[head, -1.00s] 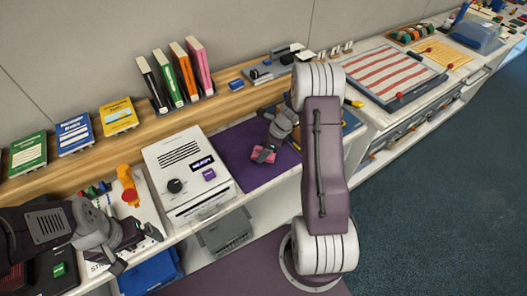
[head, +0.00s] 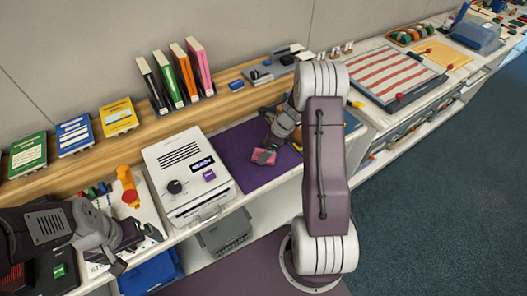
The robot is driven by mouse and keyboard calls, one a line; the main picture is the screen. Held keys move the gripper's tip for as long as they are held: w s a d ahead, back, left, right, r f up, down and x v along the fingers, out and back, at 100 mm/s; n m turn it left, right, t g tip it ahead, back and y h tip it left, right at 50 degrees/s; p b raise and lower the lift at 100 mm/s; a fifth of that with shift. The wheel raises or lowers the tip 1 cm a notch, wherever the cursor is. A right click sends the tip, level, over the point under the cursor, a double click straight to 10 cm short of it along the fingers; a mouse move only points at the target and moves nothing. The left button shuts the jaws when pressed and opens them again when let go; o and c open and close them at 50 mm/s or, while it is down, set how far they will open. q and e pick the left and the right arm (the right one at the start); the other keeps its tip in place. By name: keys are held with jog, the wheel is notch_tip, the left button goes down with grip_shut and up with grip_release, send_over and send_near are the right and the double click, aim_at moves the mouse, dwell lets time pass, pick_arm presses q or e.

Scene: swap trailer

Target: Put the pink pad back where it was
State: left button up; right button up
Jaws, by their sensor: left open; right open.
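The pink pad (head: 264,157) lies on the purple mat (head: 238,150), to the right of the white box with a dark knob. My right gripper (head: 268,150) is right at the pad, its fingers open and reaching down to it. Whether the fingers touch the pad is too small to tell. My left gripper (head: 138,252) is open and empty at the lower left, over the front edge of the counter.
The white box (head: 190,178) reads "READY" and stands between my grippers. Upright books (head: 178,75) and flat books (head: 75,134) line the wooden shelf. A grey bin (head: 226,232) and a blue bin (head: 150,272) are below. A striped board (head: 388,73) lies at right.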

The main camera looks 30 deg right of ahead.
jog(key=v, duration=1)
jog(key=s+a+n+h, duration=0.1)
jog(key=s+a+n, duration=0.6)
jog(key=n, duration=0.6)
jog(key=s+a+r+n+g+h, duration=0.1)
jog(key=s+a+n+h, duration=0.1)
jog(key=s+a+n, duration=0.5)
jog(key=s+n+p, duration=0.1)
jog(key=n, duration=0.4)
jog(key=shift+s+n+g, duration=0.3)
jog(key=shift+s+n, duration=0.05)
jog(key=shift+n, duration=0.05)
